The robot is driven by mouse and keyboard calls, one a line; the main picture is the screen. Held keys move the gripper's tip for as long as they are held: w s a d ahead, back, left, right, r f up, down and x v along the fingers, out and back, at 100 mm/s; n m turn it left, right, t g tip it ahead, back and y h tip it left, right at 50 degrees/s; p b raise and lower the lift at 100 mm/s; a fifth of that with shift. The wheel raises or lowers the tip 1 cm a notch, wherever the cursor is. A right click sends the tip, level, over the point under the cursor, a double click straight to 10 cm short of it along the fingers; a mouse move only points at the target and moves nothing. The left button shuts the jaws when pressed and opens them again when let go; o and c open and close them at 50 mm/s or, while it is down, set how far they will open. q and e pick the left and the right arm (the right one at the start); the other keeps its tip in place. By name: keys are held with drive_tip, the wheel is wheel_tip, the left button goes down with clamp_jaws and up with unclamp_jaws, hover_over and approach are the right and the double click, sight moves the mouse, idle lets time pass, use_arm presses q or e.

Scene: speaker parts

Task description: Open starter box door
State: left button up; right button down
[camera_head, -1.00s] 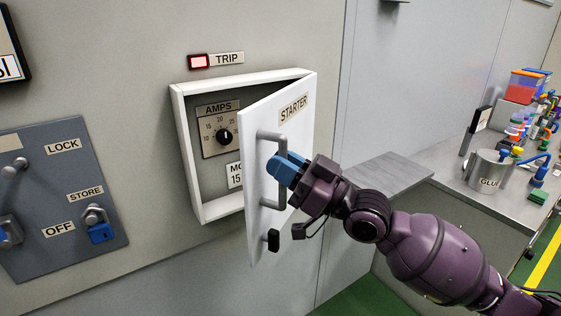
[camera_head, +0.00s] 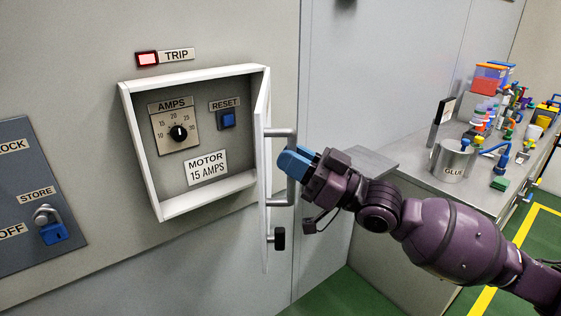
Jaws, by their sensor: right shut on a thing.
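The white starter box (camera_head: 205,207) is on the wall at centre left. Its door (camera_head: 263,140) is hinged on the right, swung well out and seen nearly edge-on. A grey bar handle (camera_head: 291,170) and a black knob (camera_head: 279,239) are on the door's outer face. My right gripper (camera_head: 288,164), with blue fingertips, is shut on the handle. Inside the box show an AMPS dial (camera_head: 179,132), a blue RESET button (camera_head: 228,119) and a MOTOR 15 AMPS label (camera_head: 206,167). My left gripper is not in view.
A lit red TRIP lamp (camera_head: 148,59) is above the box. A grey bench (camera_head: 405,162) with a glue pot (camera_head: 453,162) and several bottles stands at right, behind my right arm.

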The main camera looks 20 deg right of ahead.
use_arm(q)
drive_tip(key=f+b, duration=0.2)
drive_tip(key=b, duration=0.1)
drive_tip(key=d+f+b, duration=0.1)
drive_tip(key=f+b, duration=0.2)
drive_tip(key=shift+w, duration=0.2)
use_arm(e)
drive_tip(key=w+d+n+g+y, duration=0.2)
drive_tip(key=d+n+g+y, duration=0.3)
drive_tip(key=d, duration=1.7)
drive_tip(key=n+g, duration=0.1)
drive_tip(key=g, duration=0.4)
drive_tip(key=shift+w+r+y, duration=0.2)
drive_tip(key=shift+y, duration=0.2)
drive_tip(key=c, duration=1.4)
unclamp_jaws()
drive_tip(key=shift+c, duration=0.2)
drive_tip(key=o, duration=0.3)
drive_tip(key=shift+w+a+f, duration=0.1)
drive_tip(key=shift+w+a, duration=0.1)
drive_tip(key=shift+a, duration=0.05)
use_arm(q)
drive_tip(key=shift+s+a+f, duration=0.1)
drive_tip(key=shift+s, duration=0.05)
use_arm(e)
drive_tip(key=shift+o, duration=0.2)
drive_tip(key=v, duration=1.1)
